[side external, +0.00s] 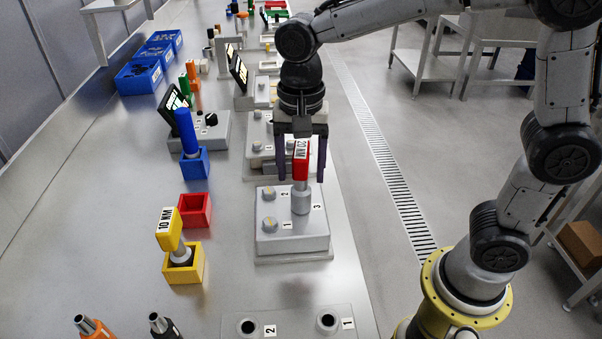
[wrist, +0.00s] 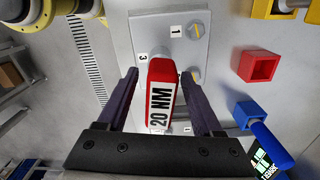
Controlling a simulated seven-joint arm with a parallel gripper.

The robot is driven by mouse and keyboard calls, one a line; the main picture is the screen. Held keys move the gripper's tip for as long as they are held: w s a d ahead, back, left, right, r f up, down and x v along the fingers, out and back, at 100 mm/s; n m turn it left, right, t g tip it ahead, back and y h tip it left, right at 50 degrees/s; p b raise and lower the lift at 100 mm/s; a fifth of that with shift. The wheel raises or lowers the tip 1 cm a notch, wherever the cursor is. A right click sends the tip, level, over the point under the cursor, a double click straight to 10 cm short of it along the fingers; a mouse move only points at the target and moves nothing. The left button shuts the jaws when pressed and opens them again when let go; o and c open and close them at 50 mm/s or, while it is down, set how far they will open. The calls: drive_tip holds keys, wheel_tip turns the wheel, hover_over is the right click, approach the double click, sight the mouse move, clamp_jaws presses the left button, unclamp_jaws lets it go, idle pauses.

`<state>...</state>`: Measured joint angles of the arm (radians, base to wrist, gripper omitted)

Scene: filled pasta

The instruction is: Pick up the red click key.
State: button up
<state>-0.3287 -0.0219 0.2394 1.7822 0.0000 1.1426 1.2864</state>
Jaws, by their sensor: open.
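The red click key (side external: 301,161) has a red head with a white label and a grey shaft. It stands upright on the grey block (side external: 290,245), at the position beside the number 3. In the wrist view the key's label (wrist: 161,105) reads 20 NM. My gripper (side external: 302,175) points down over the key, with one finger on each side of the red head. In the wrist view my gripper (wrist: 158,85) shows visible gaps between both dark fingers and the key. The fingers are open and hold nothing.
An empty red holder (side external: 195,210), a yellow holder (side external: 184,266) with a yellow 10 NM key (side external: 170,229), and a blue holder (side external: 195,163) with a blue tool (side external: 186,131) stand to the left. More grey blocks lie behind my gripper. The table's right edge is close by.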

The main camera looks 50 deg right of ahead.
sight(300, 149)
clamp_jaws()
idle(0.3)
drive_tip(key=shift+r, duration=0.2)
drive_tip(key=shift+w+r, duration=0.1)
drive_tip(key=shift+r, duration=0.15)
wheel_tip(300, 149, up, 2)
drive_tip(key=shift+r, duration=0.1)
drive_tip(key=s+d+r, duration=0.2)
drive_tip(key=s+r, duration=0.3)
drive_tip(key=s, duration=0.1)
drive_tip(key=s+d+r, duration=0.2)
drive_tip(key=s+r, duration=0.3)
drive_tip(key=s, duration=0.2)
drive_tip(key=shift+s+d, duration=0.2)
drive_tip(key=shift+d, duration=0.1)
